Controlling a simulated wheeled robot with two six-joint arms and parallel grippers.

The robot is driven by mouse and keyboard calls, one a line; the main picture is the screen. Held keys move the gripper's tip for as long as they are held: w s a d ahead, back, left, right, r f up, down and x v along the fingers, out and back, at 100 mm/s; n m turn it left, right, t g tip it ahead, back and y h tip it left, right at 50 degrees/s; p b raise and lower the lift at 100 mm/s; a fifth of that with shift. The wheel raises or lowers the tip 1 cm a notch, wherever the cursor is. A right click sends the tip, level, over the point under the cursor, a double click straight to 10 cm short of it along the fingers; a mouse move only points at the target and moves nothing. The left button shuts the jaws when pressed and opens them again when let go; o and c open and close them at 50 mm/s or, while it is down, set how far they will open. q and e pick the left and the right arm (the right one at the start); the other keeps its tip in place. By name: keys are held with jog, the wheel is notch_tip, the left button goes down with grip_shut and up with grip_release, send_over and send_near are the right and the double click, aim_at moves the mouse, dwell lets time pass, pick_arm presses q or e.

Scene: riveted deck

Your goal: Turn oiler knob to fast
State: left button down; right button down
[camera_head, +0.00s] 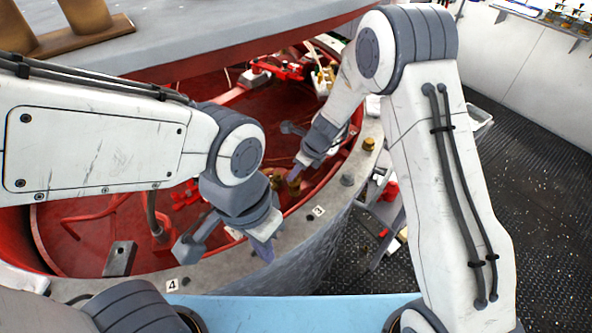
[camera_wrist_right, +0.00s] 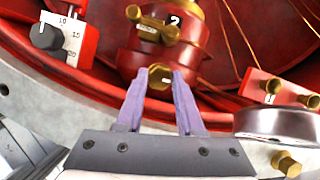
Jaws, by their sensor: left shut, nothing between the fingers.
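No part is legibly marked oiler or fast, so I cannot tell which is the oiler knob. A brass hexagonal piece (camera_wrist_right: 159,79) with a small pale label, unreadable, sits between the fingertips of my right gripper (camera_wrist_right: 160,84) in the wrist view. Its sides line up with both fingertips; I cannot tell whether they touch. In the head view my right gripper (camera_head: 295,181) is by a brass fitting (camera_head: 276,179) inside the red ring's near rim. My left gripper (camera_head: 262,246) is shut and empty, pointing down over the grey rim near label 3.
A dark dial knob (camera_wrist_right: 47,36) with scale 10 and 20 is at the wrist view's upper left. A brass-handled red fitting (camera_wrist_right: 165,32) marked 2 stands behind the fingertips. A round gauge (camera_wrist_right: 274,122) is at right. The grey rim (camera_head: 215,262) carries labels 3 and 4.

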jog(key=shift+n, duration=0.4)
jog(key=n+g+p, duration=0.1)
jog(key=n, duration=0.1)
jog(key=shift+w+d+n+y, duration=0.1)
jog(key=shift+n+y, duration=0.2)
jog(key=shift+n, duration=0.1)
jog(key=n+g+p, duration=0.1)
jog(key=n, duration=0.1)
jog(key=shift+n, duration=0.4)
jog(key=n+g, duration=0.1)
jog(key=n, duration=0.3)
jog(key=shift+w+g, duration=0.2)
jog(key=shift+g, duration=0.2)
jog(key=n+g, duration=0.1)
jog(key=n, duration=0.2)
jog(key=shift+h, duration=0.4)
jog(key=n+g+h, duration=0.1)
jog(key=n, duration=0.2)
jog(key=shift+w+f+n+b, duration=0.1)
jog(key=shift+w+n+b, duration=0.05)
jog(key=shift+n+b, duration=0.25)
jog(key=n, duration=0.2)
jog(key=n+h, duration=0.1)
jog(key=shift+a+n+g+b, duration=0.25)
jog(key=shift+n+g+b, duration=0.05)
jog(key=shift+n+h, duration=0.8)
jog(key=shift+n, duration=0.8)
